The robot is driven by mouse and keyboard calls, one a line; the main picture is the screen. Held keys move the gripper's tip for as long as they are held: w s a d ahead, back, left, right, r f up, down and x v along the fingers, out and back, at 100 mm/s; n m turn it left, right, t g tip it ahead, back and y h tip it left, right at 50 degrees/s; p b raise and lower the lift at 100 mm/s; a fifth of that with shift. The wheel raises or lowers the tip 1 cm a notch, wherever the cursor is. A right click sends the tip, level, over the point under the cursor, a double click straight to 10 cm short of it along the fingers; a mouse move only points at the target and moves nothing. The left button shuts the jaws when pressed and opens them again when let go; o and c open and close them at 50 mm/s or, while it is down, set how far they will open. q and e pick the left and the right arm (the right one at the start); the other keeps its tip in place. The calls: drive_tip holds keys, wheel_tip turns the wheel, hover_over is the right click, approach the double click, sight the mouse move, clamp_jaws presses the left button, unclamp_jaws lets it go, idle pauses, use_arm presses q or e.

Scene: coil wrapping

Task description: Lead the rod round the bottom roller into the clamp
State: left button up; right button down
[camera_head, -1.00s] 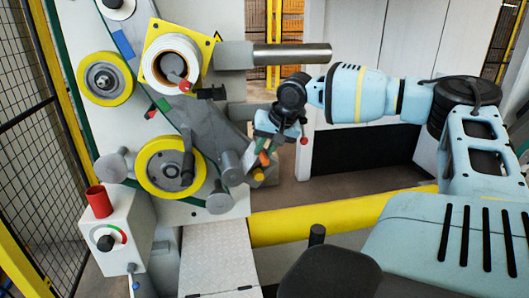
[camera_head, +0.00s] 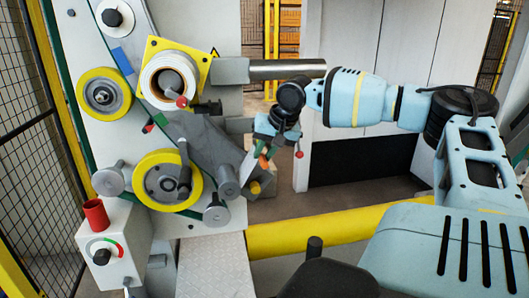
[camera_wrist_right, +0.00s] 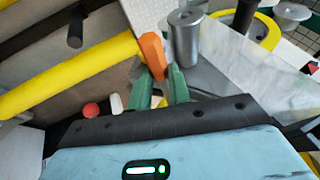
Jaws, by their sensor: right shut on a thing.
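My right gripper (camera_head: 264,158) is just right of the machine's lower rollers. In the right wrist view its green fingers (camera_wrist_right: 160,88) are shut on the orange rod (camera_wrist_right: 151,53), whose orange end sticks out past them. The rod (camera_head: 263,161) is small in the head view. A grey roller (camera_wrist_right: 185,40) stands close beside the rod in the wrist view, with a gap. The lowest grey roller (camera_head: 216,211) is below the large yellow-rimmed wheel (camera_head: 143,181). I cannot tell which part is the clamp. My left gripper is not in view.
A pale, streaked sheet (camera_wrist_right: 240,60) spreads right of the grey roller in the wrist view. A metal bar (camera_head: 285,70) juts out above my gripper. A yellow rail (camera_head: 320,232) runs below. A control box with a red cup (camera_head: 95,214) stands at left.

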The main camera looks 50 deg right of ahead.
idle(0.4)
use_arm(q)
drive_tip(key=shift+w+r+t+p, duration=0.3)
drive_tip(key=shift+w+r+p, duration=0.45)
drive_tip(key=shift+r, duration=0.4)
use_arm(e)
wheel_tip(320, 180, up, 9)
drive_tip(key=s+d, duration=0.2)
drive_tip(key=shift+s+d+r, duration=0.15)
drive_tip(key=shift+d, duration=0.2)
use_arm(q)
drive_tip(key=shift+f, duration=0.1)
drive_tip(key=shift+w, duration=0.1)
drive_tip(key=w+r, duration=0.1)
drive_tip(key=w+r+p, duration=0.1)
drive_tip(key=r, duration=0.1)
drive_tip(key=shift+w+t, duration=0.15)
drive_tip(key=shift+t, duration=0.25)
use_arm(e)
drive_tip(key=s+d, duration=0.1)
drive_tip(key=d, duration=0.1)
drive_tip(key=s+d, duration=0.2)
drive_tip(key=shift+s+f, duration=0.1)
drive_tip(key=shift+f, duration=0.1)
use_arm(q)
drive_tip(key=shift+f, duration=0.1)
use_arm(e)
drive_tip(key=shift+a+f, duration=0.1)
